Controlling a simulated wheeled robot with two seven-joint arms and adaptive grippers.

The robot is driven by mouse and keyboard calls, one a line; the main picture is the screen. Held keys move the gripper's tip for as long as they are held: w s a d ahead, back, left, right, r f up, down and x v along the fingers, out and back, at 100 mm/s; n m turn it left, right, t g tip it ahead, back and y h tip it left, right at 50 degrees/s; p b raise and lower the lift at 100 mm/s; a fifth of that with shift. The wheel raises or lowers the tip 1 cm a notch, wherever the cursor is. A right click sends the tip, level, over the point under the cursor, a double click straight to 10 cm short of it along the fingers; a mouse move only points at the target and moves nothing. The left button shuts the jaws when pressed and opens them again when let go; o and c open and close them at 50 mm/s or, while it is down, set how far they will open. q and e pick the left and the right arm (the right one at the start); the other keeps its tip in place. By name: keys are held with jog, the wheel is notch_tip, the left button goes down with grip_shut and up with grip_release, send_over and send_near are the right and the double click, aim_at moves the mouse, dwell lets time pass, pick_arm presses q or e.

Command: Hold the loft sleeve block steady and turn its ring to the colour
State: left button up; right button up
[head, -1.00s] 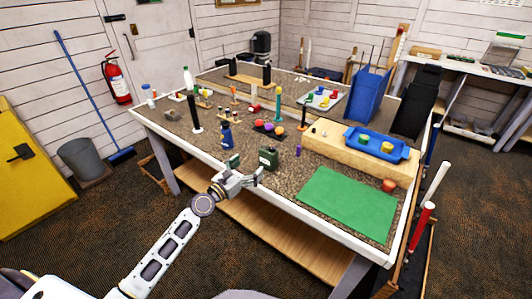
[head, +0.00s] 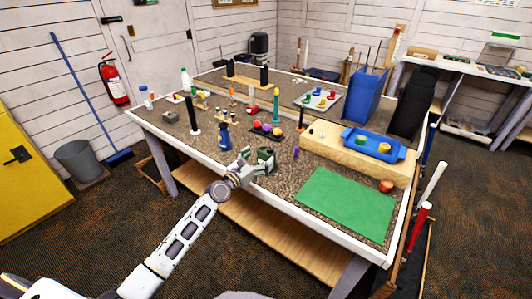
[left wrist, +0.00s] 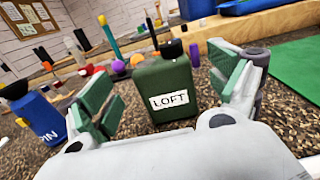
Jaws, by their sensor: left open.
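The loft sleeve block is a dark green block with a white LOFT label (left wrist: 166,80), upright on the speckled bench top. A dark round piece sits on its top in the left wrist view. In the head view the block (head: 265,155) is partly hidden by my left gripper (head: 259,164). My left gripper (left wrist: 168,95) is open, its green-padded fingers on either side of the block. I cannot tell whether they touch it. A coloured ring on the block is not clearly visible. My right gripper is not in view.
A blue PIN block (left wrist: 35,115) stands left of my left gripper; it also shows in the head view (head: 225,136). A green mat (head: 345,203) lies to the right. A wooden platform with a blue tray (head: 374,145) is behind it. Coloured balls (head: 265,128) sit behind the block.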

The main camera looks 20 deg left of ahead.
aim_at(263, 155)
pick_arm(q)
jog(key=shift+x, duration=1.4)
jog(key=shift+w+d, duration=0.15)
jog(key=shift+w, duration=0.35)
jog(key=shift+w+d, duration=0.15)
jog(key=shift+w, duration=0.35)
jog(key=shift+c, duration=0.9)
jog(key=c, duration=1)
jog(key=shift+c, duration=0.2)
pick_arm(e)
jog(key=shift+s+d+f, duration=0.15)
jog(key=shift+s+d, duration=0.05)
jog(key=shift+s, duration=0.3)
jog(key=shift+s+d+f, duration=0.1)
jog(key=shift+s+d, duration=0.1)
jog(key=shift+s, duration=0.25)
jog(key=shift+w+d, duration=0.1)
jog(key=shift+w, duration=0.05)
